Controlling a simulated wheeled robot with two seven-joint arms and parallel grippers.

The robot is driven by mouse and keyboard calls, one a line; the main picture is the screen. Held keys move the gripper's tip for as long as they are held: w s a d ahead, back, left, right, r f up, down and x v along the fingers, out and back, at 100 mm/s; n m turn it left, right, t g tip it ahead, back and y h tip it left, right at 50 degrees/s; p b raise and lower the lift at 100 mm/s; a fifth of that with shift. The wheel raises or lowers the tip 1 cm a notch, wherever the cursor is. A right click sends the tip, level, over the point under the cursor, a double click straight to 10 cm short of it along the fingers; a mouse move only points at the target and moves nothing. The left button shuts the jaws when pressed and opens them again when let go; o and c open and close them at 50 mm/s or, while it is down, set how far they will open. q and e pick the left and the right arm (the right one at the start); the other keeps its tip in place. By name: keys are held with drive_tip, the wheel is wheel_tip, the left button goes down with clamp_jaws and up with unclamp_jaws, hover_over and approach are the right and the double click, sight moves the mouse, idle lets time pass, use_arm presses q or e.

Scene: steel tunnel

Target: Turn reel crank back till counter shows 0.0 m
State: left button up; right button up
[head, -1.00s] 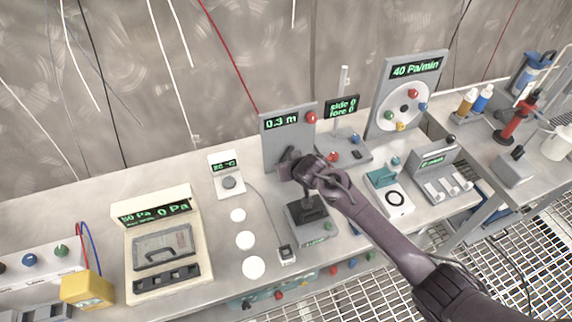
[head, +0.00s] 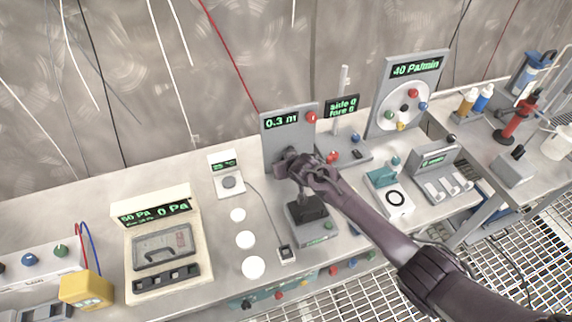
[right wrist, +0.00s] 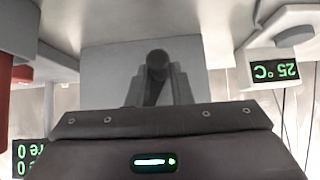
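The reel's grey upright panel (head: 274,143) stands on the bench in the head view, with a green counter (head: 281,121) reading 0.3 m. My right gripper (head: 289,163) is in front of this panel and covers most of the crank. In the right wrist view a dark round crank handle (right wrist: 158,65) stands between my right gripper's fingers (right wrist: 162,85), which sit close on both sides of it. They look shut on it. The crank's arm is mostly hidden. My left gripper is not in view.
A dark block on a grey base (head: 308,222) stands just below my right arm. A side/fore display (head: 342,106) and a grey panel with a dial (head: 405,97) stand to the right. A small temperature display (head: 225,170) stands to the left. White discs (head: 245,240) lie on the bench.

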clamp_jaws()
drive_tip(key=shift+f+h, duration=0.15)
drive_tip(key=shift+h, duration=0.15)
drive_tip(key=h+b, duration=0.1)
drive_tip(key=d+n+t+h+b, duration=0.1)
drive_tip(key=shift+w+f+n+b, duration=0.15)
drive_tip(key=shift+f+n+b, duration=0.15)
drive_tip(key=shift+f+b, duration=0.05)
drive_tip(key=shift+w+d+n+t+h+b, duration=0.15)
drive_tip(key=shift+d+n+t+h+b, duration=0.35)
drive_tip(key=shift+n+h+b, duration=0.5)
drive_tip(key=shift+m+h, duration=0.3)
drive_tip(key=o, duration=0.7)
unclamp_jaws()
